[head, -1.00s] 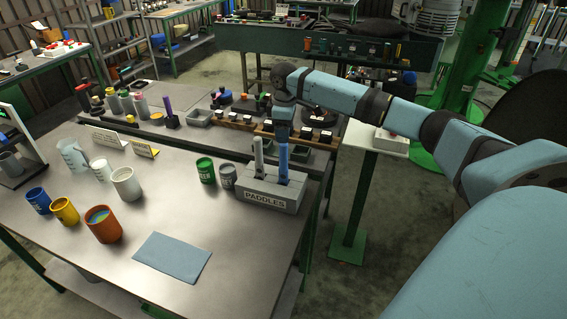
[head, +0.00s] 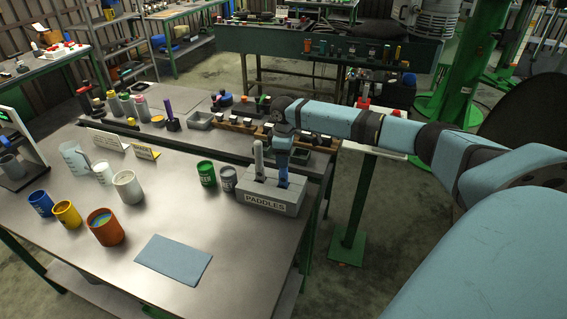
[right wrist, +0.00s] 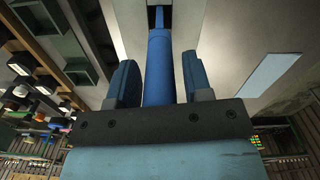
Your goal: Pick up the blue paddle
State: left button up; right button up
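The blue paddle (head: 283,180) stands upright in a slot of the grey block labelled PADDLES (head: 270,201). A grey paddle (head: 259,160) stands in the slot to its left. My right gripper (head: 283,160) is over the blue paddle from above and hides its upper part in the head view. In the right wrist view, the blue handle (right wrist: 159,70) runs between the two fingers (right wrist: 160,78). Narrow gaps show on both sides, so the gripper is open around the handle. My left gripper is not in view.
A green can (head: 206,173) and a grey can (head: 228,178) stand just left of the block. A blue mat (head: 173,260) lies at the table's front. Several cups, including an orange one (head: 106,227), stand left. Small parts in racks (head: 236,124) lie behind.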

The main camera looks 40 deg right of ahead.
jog(key=c, duration=0.6)
jog(key=shift+r, duration=0.15)
